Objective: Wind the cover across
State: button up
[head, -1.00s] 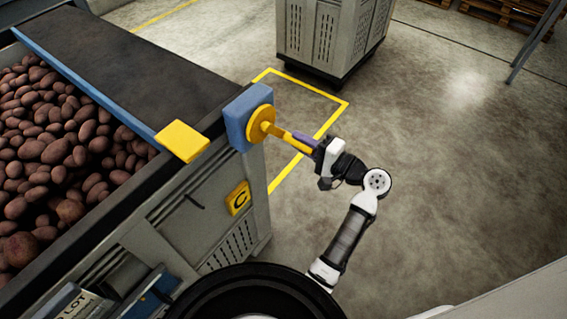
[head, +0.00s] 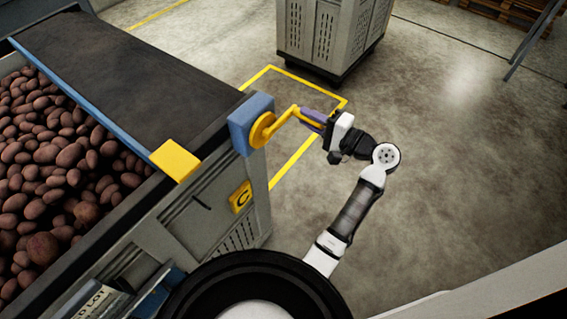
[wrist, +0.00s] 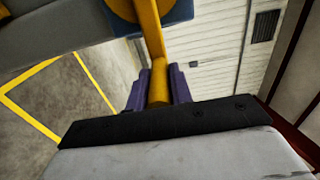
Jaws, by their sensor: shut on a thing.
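The dark cover (head: 130,72) lies over the far right part of the potato box (head: 185,215). Its blue front bar (head: 85,98) ends in a yellow block (head: 175,160) at the near rim. Potatoes (head: 60,170) lie uncovered left of the bar. A yellow crank (head: 262,130) sits on a blue housing (head: 238,125) at the box's right corner, its arm slanting up and right. My gripper (head: 313,116), with purple fingers, is shut on the crank's handle. In the wrist view the yellow handle (wrist: 158,82) stands between both fingers; its end is hidden.
A grey slatted crate (head: 330,35) stands behind, beside a yellow floor outline (head: 300,155). A yellow C plate (head: 241,196) is on the box's side. Pallets (head: 500,12) lie at the top right. The floor right of my arm is clear.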

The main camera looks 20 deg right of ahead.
jog(key=r+p, duration=0.3)
jog(key=shift+s+a+r, duration=0.1)
jog(key=shift+a+r, duration=0.05)
jog(key=shift+a, duration=0.05)
jog(key=shift+s+a+r+p, duration=0.15)
jog(key=shift+r+p, duration=0.15)
jog(key=shift+r, duration=0.1)
jog(key=shift+s+a+r+p, duration=0.1)
jog(key=shift+a+r+p, duration=0.05)
jog(key=shift+r+p, duration=0.15)
jog(key=shift+s+a+r, duration=0.3)
jog(key=shift+a+r, duration=0.05)
jog(key=shift+r, duration=0.25)
jog(key=shift+s+a+r, duration=0.25)
jog(key=shift+a+r, duration=0.1)
jog(key=shift+r, duration=0.2)
jog(key=s+a+r, duration=0.2)
jog(key=s+a, duration=0.2)
jog(key=a, duration=0.1)
jog(key=shift+s+a+r, duration=0.25)
jog(key=shift+a, duration=0.05)
